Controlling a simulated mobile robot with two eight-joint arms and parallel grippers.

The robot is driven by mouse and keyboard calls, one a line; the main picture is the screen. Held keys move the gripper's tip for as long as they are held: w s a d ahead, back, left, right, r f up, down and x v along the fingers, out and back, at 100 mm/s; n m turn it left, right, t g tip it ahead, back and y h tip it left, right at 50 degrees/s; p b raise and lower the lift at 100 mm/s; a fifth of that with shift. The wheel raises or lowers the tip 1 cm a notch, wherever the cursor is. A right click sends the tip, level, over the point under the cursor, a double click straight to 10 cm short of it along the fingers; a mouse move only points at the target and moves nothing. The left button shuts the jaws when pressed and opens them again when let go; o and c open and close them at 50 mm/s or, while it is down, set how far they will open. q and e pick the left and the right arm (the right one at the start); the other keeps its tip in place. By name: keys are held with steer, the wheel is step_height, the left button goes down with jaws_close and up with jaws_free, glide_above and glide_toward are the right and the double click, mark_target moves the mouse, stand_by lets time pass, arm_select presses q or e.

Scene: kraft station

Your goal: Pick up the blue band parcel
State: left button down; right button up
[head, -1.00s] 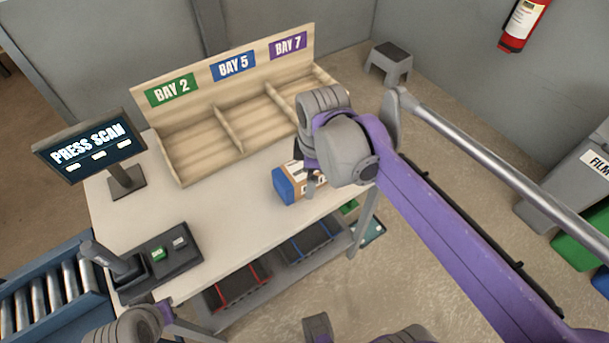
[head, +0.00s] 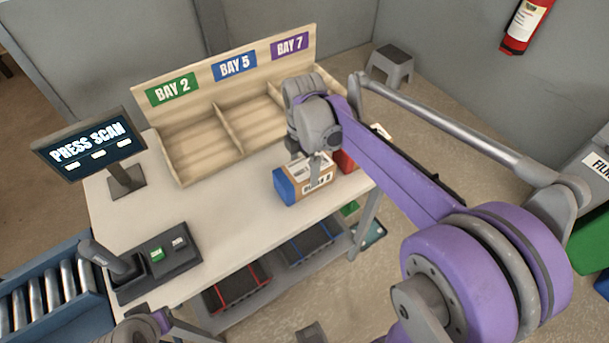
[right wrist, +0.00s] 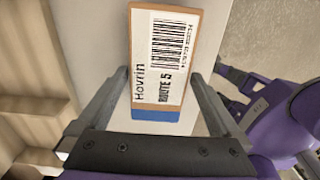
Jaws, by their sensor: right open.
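The blue band parcel (head: 287,188) is a brown cardboard box with a blue end and a white label, lying on the tabletop near the right front edge. In the right wrist view the parcel (right wrist: 141,60) lies between my fingers, its label reading "Hovrin" and "ROUTE 5", the blue band at its near end. My right gripper (head: 316,172) is open over the parcel, one finger on each side. I cannot tell whether either finger touches it. Part of my left arm shows at the bottom left; its gripper is not in view.
A red parcel (head: 346,161) is just right of the blue band one, partly behind my arm. The wooden bay rack (head: 197,146) stands behind. A screen (head: 91,146) reading "PRESS SCAN" and a scanner console (head: 160,262) are on the left. The table's middle (head: 205,222) is clear.

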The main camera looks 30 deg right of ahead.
step_height(320, 180, down, 3)
steer(key=shift+w+d+f, duration=0.1)
steer(key=shift+f, duration=0.05)
steer(key=shift+c, duration=0.3)
steer(key=c, duration=1.4)
